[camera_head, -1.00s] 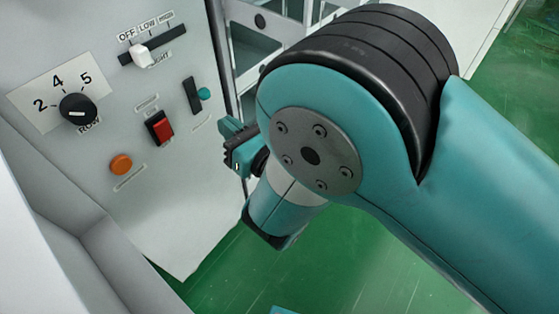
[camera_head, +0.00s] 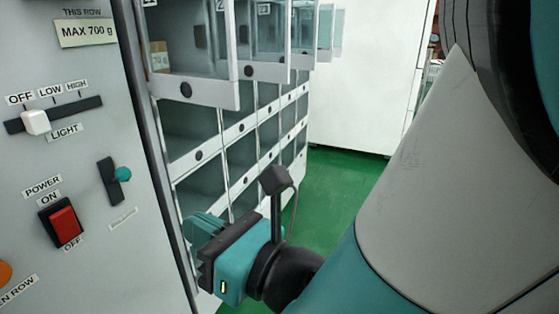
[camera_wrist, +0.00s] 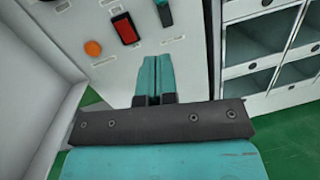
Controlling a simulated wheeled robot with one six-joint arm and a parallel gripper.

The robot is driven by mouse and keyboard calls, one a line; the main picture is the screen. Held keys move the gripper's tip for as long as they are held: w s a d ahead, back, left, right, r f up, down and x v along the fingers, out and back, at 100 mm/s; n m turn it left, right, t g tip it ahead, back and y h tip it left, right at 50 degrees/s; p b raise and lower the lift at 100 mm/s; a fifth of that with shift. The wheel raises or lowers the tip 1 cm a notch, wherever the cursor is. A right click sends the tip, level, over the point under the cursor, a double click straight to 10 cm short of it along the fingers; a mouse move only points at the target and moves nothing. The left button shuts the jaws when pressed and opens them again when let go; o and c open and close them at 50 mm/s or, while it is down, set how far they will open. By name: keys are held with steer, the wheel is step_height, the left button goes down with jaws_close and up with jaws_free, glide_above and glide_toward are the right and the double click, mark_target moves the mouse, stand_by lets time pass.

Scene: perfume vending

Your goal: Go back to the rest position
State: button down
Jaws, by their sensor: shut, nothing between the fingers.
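My gripper (camera_head: 197,228) is in the lower middle of the head view, with its teal fingers pointing left, in front of the vending cabinet's lower compartments. In the wrist view its two teal fingers (camera_wrist: 153,75) lie together, shut and empty. They point toward the control panel (camera_wrist: 190,45), and no contact with it shows. My arm fills the right side of the head view.
The grey control panel (camera_head: 75,155) at left carries a white light slider (camera_head: 36,122) below OFF, a red power switch (camera_head: 64,222) and a small lever with a teal knob (camera_head: 123,174). Cabinet compartments (camera_head: 190,130) stand close behind my gripper. Green floor (camera_head: 335,195) is open beyond.

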steer(key=shift+d, duration=0.1)
steer(key=w+d+m+t+h, duration=0.6)
steer(key=w+d+m+h, duration=0.35)
steer(key=m, duration=0.55)
steer(key=s+d+f+m+g+h, duration=0.1)
steer(key=d+f+m+g+h, duration=0.15)
steer(key=d+m, duration=0.55)
steer(key=s+d+f+m+g+h, duration=0.15)
steer(key=d+m+g, duration=0.35)
steer(key=m, duration=0.5)
steer(key=s+d+r+m+g, duration=0.2)
steer(key=s+m+g, duration=0.15)
steer(key=s, duration=0.35)
steer(key=s+d+r+m+g, duration=0.1)
steer(key=s+d+m+g, duration=0.25)
steer(key=s, duration=0.35)
step_height(320, 180, up, 38)
steer(key=a+p, duration=0.1)
steer(key=p, duration=3.7)
steer(key=shift+t+y, duration=0.25)
